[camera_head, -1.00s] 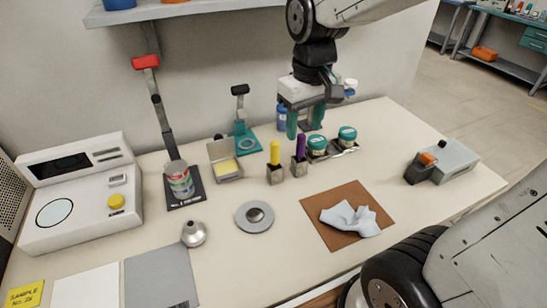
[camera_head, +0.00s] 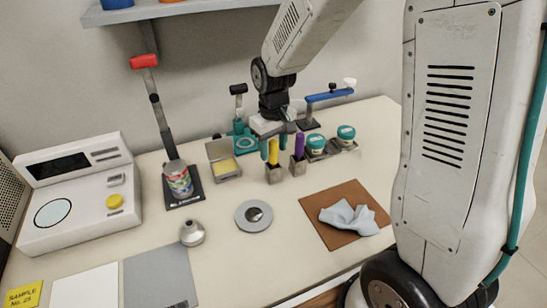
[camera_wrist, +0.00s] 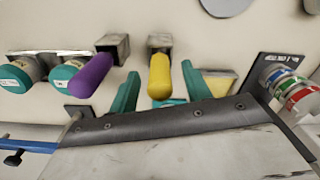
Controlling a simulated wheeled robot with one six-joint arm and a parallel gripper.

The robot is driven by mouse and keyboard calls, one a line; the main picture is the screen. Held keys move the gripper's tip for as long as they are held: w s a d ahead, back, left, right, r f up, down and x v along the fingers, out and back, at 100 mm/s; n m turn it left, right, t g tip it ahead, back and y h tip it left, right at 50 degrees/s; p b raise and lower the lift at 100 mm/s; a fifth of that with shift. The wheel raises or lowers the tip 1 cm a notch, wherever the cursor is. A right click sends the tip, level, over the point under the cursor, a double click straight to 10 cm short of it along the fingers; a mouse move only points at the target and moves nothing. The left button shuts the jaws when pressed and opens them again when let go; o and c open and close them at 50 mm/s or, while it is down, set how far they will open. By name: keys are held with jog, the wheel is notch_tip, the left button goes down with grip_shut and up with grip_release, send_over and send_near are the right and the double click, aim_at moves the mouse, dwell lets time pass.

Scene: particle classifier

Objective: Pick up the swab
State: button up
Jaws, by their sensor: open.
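Two upright sticks stand in small metal holders. One has a yellow handle (camera_head: 274,152) and the other a purple handle (camera_head: 299,146); nothing shows which one is called the swab. The yellow handle (camera_wrist: 160,76) and purple handle (camera_wrist: 91,75) also show in the wrist view. My gripper (camera_head: 273,146) is open and empty, just behind or above the yellow handle in the head view. In the wrist view its teal fingers (camera_wrist: 159,88) lie on either side of the yellow handle, with gaps on both sides. The purple handle is just outside one finger.
Two teal-lidded jars (camera_head: 346,132) stand right of the purple handle. A small open box (camera_head: 223,159) and a can (camera_head: 178,178) are to the left. A blue lever (camera_head: 330,96) is behind. A crumpled cloth (camera_head: 349,217) lies on a brown mat (camera_head: 318,233).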

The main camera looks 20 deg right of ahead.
jog(key=shift+f, duration=0.8)
grip_shut()
jog(key=shift+r, duration=0.1)
notch_tip(320, 180, up, 10)
